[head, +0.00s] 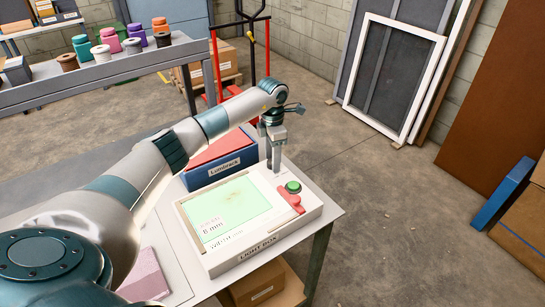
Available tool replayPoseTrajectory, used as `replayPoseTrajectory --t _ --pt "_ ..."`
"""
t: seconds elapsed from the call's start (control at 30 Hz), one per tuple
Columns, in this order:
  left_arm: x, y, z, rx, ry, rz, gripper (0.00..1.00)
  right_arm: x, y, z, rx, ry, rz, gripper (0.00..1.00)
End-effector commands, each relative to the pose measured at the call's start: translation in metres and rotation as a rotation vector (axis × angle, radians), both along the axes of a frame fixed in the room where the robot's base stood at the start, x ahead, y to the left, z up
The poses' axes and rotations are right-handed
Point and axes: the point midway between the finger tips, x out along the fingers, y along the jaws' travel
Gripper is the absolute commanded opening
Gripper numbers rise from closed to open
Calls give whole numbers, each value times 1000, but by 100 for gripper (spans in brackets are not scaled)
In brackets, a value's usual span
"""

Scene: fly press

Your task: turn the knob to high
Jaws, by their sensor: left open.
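A white light box (263,249) with a lit green screen (233,207) sits on the table. On the right part of its top is a round green knob (293,187) with a dark base. A red elongated piece (291,203) lies just in front of the knob. I cannot read any setting marks beside the knob. My left gripper (275,168) points down, open, above the back right corner of the box, behind and left of the knob and apart from it. My right gripper is not in view.
A blue bin labelled Lumitrack (222,171) with red contents stands behind the box. A pink block (144,275) lies at the front left, partly behind my arm. A shelf (110,71) with several colored jars stands at the back left. The floor right of the table is clear.

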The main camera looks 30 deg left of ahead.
Motion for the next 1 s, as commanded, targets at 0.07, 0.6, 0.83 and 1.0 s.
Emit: replayPoseTrajectory --t 0.07,0.6,0.83,1.0 --pt "0 0 0 0 0 0 34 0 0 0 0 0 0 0" --pt "0 0 0 1 -1 40 5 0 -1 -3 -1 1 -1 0" --pt "0 1 0 0 -1 149 5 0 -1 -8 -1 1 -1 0" --pt "0 1 0 2 -1 277 5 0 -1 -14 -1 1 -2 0"
